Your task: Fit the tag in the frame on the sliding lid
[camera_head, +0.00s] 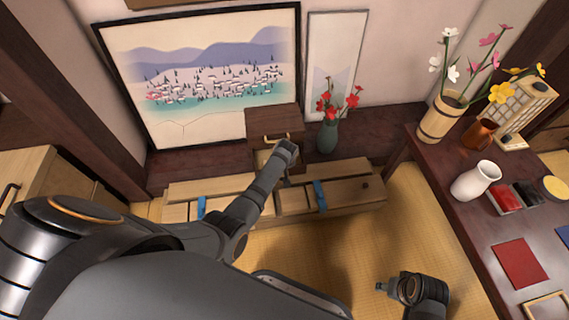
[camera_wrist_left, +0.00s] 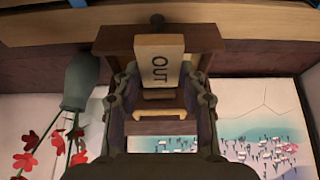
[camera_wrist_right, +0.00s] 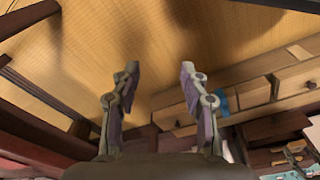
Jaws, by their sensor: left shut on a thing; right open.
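A pale wooden tag (camera_wrist_left: 158,60) marked "OUT" is held between the fingers of my left gripper (camera_wrist_left: 160,85). In the left wrist view it stands in front of a dark wooden box (camera_wrist_left: 115,38) with a brass-coloured handle. In the head view my left gripper (camera_head: 286,150) is at the front of this box (camera_head: 285,118), and a pale piece shows beside it. I cannot make out the lid's frame or whether the tag touches it. My right gripper (camera_wrist_right: 160,72) is open and empty above the mat; in the head view it (camera_head: 380,287) is at the lower right.
A vase of red flowers (camera_head: 327,137) stands close to the box's right. A large picture (camera_head: 200,75) leans behind. A dark table (camera_head: 465,225) with several items stands at right. Open tatami (camera_head: 330,250) lies between.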

